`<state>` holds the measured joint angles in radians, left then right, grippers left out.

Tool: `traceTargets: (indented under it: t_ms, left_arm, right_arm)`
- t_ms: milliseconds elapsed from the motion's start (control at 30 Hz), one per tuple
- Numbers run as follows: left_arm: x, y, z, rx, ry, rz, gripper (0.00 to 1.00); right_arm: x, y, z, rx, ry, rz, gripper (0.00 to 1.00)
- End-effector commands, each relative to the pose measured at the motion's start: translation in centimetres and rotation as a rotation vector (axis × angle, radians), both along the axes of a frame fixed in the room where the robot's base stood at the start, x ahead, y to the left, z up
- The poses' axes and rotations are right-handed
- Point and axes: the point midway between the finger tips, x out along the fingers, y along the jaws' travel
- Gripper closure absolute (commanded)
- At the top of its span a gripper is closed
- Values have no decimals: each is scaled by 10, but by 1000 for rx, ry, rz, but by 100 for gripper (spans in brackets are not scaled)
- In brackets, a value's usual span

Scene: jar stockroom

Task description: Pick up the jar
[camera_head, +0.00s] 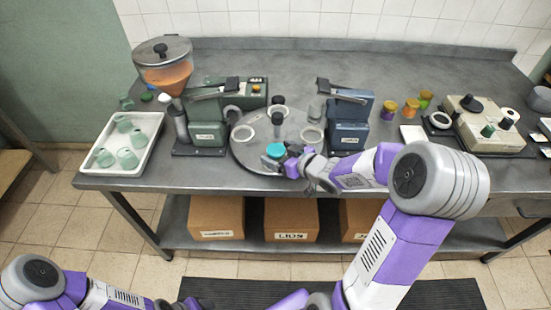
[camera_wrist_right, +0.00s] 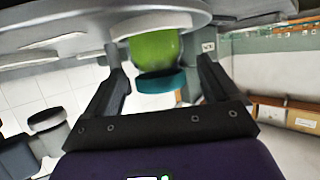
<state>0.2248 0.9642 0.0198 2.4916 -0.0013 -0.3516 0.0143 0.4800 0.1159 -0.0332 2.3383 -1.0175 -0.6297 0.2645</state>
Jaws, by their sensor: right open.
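The jar stands on the grey round turntable (camera_head: 247,158); its teal lid (camera_head: 276,150) shows in the head view. In the right wrist view, which appears upside down, the jar has a bright green body (camera_wrist_right: 155,47) and a teal lid (camera_wrist_right: 161,81). My right gripper (camera_head: 289,157) is at the front edge of the turntable, close beside the jar. Its fingers are open, with the jar between them in the wrist view (camera_wrist_right: 160,60). I cannot tell whether they touch it.
A hopper (camera_head: 164,68) with orange contents and a green machine (camera_head: 208,133) stand left of the turntable. A blue machine (camera_head: 348,122) stands behind my right forearm. A white tray (camera_head: 150,150) holds several pale green pieces. Several small jars (camera_head: 411,107) and a beige device (camera_head: 487,132) are at right.

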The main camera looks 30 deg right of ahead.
Motion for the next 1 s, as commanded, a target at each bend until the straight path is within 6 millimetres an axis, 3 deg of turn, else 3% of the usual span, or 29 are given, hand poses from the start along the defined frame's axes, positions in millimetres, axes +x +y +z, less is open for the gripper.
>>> traceTargets:
  t_ms: [33, 200, 467, 900, 1000]
  left_arm:
    - [0, 0, -8, 0, 0, 0, 41]
    - [0, 0, -14, 0, -1, 0, 41]
    - [0, 0, -14, 0, -1, 0, 41]
    - [1, 0, -14, 0, -1, 0, 41]
    - [1, 0, -14, 0, -1, 0, 41]
  right_arm:
    - [8, 2, -9, 1, 1, 3, 12]
    - [26, 6, -14, -1, 1, 0, 12]
    - [29, 7, -14, -1, 1, -2, 12]
    - [29, 6, -14, -1, 1, -2, 76]
    - [29, 6, -13, -1, 0, -2, 76]
